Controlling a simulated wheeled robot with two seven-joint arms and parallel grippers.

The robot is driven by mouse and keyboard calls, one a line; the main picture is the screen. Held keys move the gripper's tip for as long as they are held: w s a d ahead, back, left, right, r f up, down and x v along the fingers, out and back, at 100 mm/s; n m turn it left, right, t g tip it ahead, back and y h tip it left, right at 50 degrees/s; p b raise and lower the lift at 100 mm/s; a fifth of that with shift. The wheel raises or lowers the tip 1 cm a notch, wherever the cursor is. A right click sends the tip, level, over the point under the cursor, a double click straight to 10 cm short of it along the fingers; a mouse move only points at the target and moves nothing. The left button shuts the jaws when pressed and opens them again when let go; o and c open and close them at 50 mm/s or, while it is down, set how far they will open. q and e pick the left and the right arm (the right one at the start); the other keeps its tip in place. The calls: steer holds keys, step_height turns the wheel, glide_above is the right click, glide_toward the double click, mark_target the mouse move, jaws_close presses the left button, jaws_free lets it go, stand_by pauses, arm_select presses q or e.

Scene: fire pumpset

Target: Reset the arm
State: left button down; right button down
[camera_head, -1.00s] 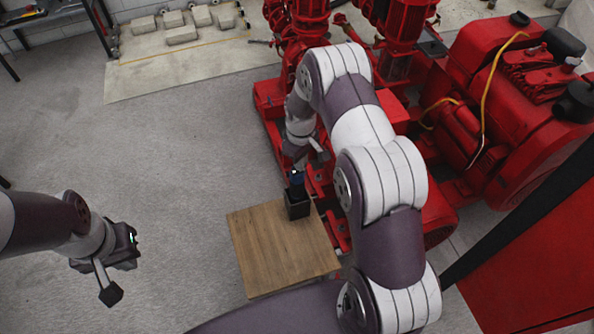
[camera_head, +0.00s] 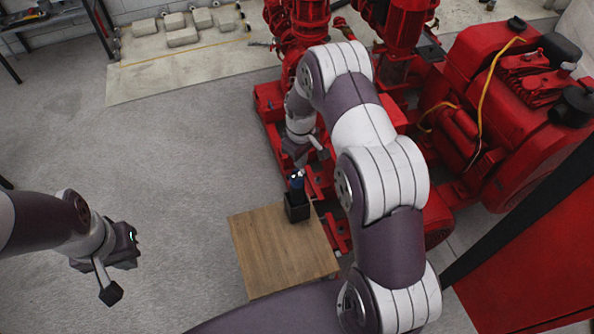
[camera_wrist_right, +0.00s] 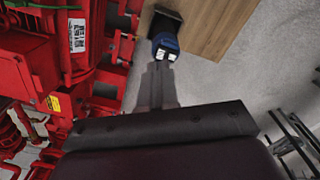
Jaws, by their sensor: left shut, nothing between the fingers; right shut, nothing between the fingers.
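My right gripper (camera_head: 318,154) is shut and empty, just above and behind a blue object (camera_head: 297,181) with pale marks on its top. That blue object stands upright in a small black holder (camera_head: 297,208) on a wooden tabletop (camera_head: 275,255). In the right wrist view, the shut fingers (camera_wrist_right: 160,85) point toward the blue object (camera_wrist_right: 165,47), with a gap that I cannot judge exactly. The black holder (camera_wrist_right: 166,22) shows behind it. My left gripper (camera_head: 110,293) is shut and empty over bare floor at the left, well away from the table.
Red pump machinery (camera_head: 520,110) fills the right side and stands close behind the table and my right arm. Pale blocks (camera_head: 182,36) lie by the back wall. The grey floor (camera_head: 180,160) at the left is open.

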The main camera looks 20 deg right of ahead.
step_height(320, 180, up, 3)
steer(key=shift+p, duration=0.9)
steer(key=s+a+r+m, duration=0.2)
steer(key=s+r, duration=0.6)
steer(key=s, duration=0.2)
steer(key=s+a+r+m+t, duration=0.1)
steer(key=s+a+r+m, duration=0.2)
steer(key=s+r, duration=0.5)
steer(key=shift+s+a, duration=0.3)
steer(key=shift+s, duration=0.65)
steer(key=shift+r, duration=0.15)
